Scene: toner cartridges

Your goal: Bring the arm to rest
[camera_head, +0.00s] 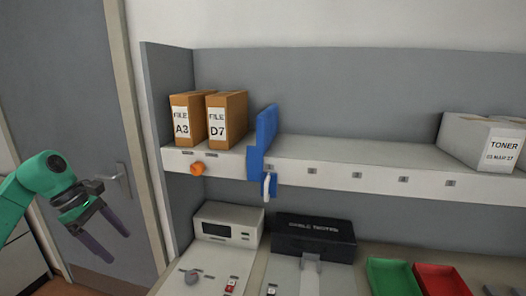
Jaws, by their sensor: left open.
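My left gripper (108,238) is at the far left of the head view, on its green arm. Its two dark fingers are spread apart and nothing shows between them. It hangs in front of the grey door, pointing down and to the right, apart from the shelf and the counter. My right gripper is not in the head view.
A shelf (330,176) holds file boxes A3 (188,120) and D7 (227,120), a blue divider (264,135) and a toner box (484,143). Below stand a white device (228,224), a black case (314,238), a green tray (393,278) and a red tray (441,281).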

